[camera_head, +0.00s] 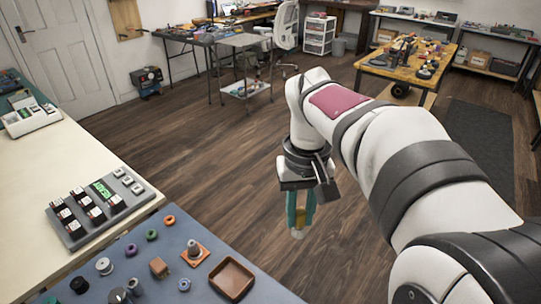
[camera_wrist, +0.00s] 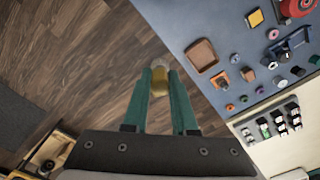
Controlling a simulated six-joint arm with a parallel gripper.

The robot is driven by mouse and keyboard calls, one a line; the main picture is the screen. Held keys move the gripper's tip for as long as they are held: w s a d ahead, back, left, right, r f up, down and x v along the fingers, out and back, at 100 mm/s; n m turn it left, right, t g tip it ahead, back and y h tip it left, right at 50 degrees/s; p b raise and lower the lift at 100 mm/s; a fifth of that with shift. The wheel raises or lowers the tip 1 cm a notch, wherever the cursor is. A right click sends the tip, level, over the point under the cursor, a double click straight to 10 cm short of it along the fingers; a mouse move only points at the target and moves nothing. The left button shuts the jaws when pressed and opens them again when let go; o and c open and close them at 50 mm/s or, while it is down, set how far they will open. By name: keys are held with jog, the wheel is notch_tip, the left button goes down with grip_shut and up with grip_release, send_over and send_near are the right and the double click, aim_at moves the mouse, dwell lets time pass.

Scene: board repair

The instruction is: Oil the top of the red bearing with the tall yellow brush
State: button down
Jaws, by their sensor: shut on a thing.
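My gripper (camera_head: 299,222) hangs over the wooden floor, to the right of the blue mat. It is shut on a yellow brush (camera_wrist: 160,88) with a pale tip, which points downward in the head view (camera_head: 297,234). Its handle is mostly hidden by the green fingers. I cannot tell for sure which thing is the red bearing. An orange-red ring (camera_head: 169,220) lies on the mat, also in the wrist view (camera_wrist: 229,107). A big red round part (camera_wrist: 298,6) is at the top right corner of the wrist view, cut by the frame. The brush touches none of these.
The blue mat (camera_head: 208,220) carries a brown tray (camera_head: 231,279), an orange base with a grey part (camera_head: 195,253), a brown block (camera_head: 159,267) and several small rings and spools. A grey panel (camera_head: 100,206) with switches stands beyond the mat. The floor around my gripper is clear.

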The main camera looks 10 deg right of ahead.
jog(key=s+a+f+g, duration=0.1)
jog(key=a+f, duration=0.4)
jog(key=a, duration=0.4)
jog(key=a+f+g, duration=0.2)
jog(key=a+f, duration=0.3)
jog(key=a, duration=0.4)
jog(key=shift+g+y, duration=0.4)
jog(key=shift+y, duration=0.1)
jog(key=s+a+f, duration=0.2)
jog(key=a+f, duration=0.1)
jog(key=s+a+f, duration=0.2)
jog(key=a+f, duration=0.1)
jog(key=f, duration=0.1)
jog(key=s+a+f, duration=0.2)
jog(key=a+f, duration=0.2)
jog(key=shift+a+f, duration=0.1)
jog(key=shift+f, duration=0.8)
jog(key=shift+f, duration=0.7)
notch_tip(320, 180, up, 7)
